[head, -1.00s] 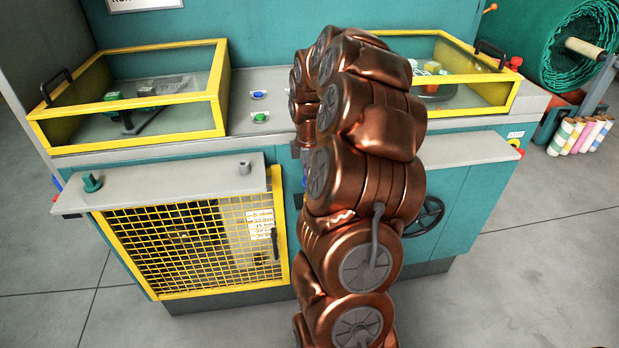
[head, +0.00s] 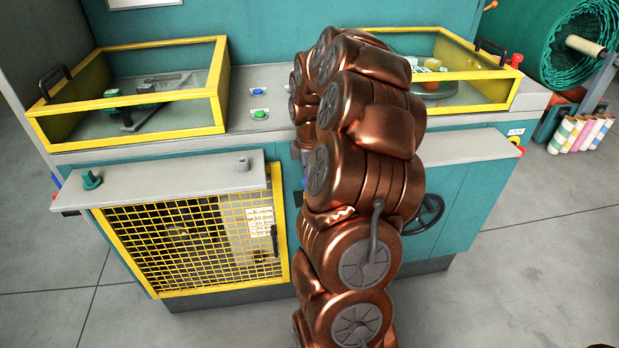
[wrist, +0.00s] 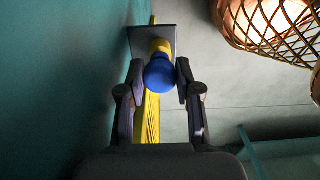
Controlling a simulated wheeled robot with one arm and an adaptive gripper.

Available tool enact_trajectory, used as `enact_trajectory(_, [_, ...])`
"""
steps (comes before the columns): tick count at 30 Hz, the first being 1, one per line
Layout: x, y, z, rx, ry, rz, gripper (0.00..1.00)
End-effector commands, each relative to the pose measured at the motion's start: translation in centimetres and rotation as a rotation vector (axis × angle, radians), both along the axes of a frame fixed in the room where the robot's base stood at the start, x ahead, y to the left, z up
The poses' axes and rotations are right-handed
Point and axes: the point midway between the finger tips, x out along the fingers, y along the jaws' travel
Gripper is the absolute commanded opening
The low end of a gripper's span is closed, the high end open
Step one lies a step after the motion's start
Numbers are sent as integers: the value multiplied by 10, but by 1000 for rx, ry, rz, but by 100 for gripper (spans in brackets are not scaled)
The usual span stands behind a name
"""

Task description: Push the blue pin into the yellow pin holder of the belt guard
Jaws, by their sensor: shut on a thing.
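In the wrist view the blue pin (wrist: 160,75) shows its round head, held between the fingertips of my gripper (wrist: 161,70). The yellow pin holder (wrist: 160,46) shows just beyond the head, in line with it. The head hides the pin's shaft, so I cannot tell how deep it sits. In the head view the belt guard (head: 200,243) is a yellow-framed mesh panel, standing closed on the machine's front. My arm hides the gripper and the holder there. A small blue patch (head: 305,183) shows at the arm's left edge; I cannot tell if it is the pin.
A grey ledge (head: 170,184) juts out above the guard. The teal machine front (wrist: 50,80) is close on the left in the wrist view. A wicker-like lattice around a pale round thing (wrist: 270,25) is at upper right. Floor (head: 520,270) is open to the right.

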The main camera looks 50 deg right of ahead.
Motion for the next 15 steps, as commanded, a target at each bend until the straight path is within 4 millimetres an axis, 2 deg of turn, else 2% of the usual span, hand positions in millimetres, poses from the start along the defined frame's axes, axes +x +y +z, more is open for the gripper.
enact_trajectory(15, [0,0,-8,1,1,0,0])
